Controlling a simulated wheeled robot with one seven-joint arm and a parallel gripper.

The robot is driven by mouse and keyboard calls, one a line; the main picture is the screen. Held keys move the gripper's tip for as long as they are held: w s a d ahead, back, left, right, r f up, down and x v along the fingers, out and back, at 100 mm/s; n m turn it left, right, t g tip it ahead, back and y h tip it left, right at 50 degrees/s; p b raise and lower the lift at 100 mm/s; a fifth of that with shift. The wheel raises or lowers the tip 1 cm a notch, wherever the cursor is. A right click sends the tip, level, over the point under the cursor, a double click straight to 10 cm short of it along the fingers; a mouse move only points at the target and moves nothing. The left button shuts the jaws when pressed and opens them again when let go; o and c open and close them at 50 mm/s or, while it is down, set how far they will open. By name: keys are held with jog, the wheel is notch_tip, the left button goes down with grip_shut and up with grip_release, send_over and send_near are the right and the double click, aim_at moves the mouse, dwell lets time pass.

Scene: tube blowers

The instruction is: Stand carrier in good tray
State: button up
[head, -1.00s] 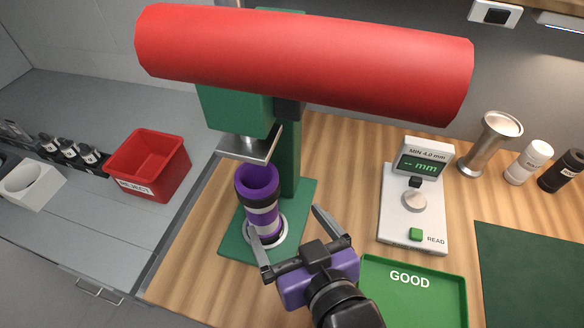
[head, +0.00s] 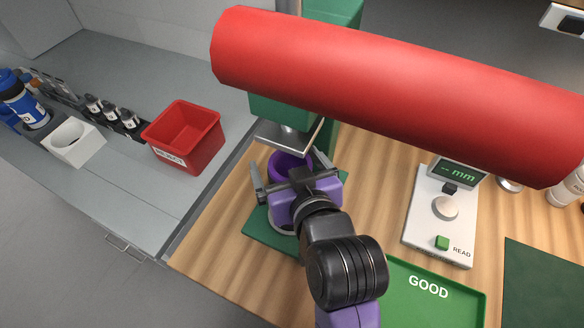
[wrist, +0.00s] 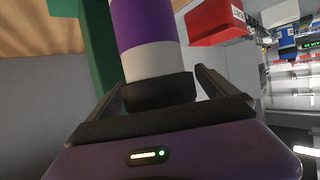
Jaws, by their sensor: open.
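The carrier (head: 285,162) is a purple cylinder standing upright on the green press base (head: 258,233). In the wrist view the carrier (wrist: 150,62) shows a purple band, a white band and a black part. My gripper (head: 290,180) is open, with one finger on either side of the carrier; its fingers also show in the wrist view (wrist: 160,100). I cannot tell if they touch it. The green tray marked GOOD (head: 460,303) lies at the lower right and looks empty.
A large red cylinder (head: 390,85) and the press's metal plate (head: 285,136) hang just above the carrier. A white gauge with a READ button (head: 440,215) stands right. A red reject bin (head: 185,135) and a white holder (head: 74,142) are left.

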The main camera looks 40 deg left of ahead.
jog(key=shift+w+a, duration=0.1)
jog(key=shift+a, duration=0.05)
jog(key=shift+f, duration=0.1)
jog(key=c, duration=1.8)
notch_tip(320, 180, up, 3)
jog(key=p, duration=0.3)
jog(key=shift+c, duration=0.2)
jog(key=s+d+p, duration=0.3)
jog(key=s+p, duration=0.1)
jog(key=s, duration=1)
jog(key=shift+s+d, duration=0.25)
jog(key=shift+s, duration=0.05)
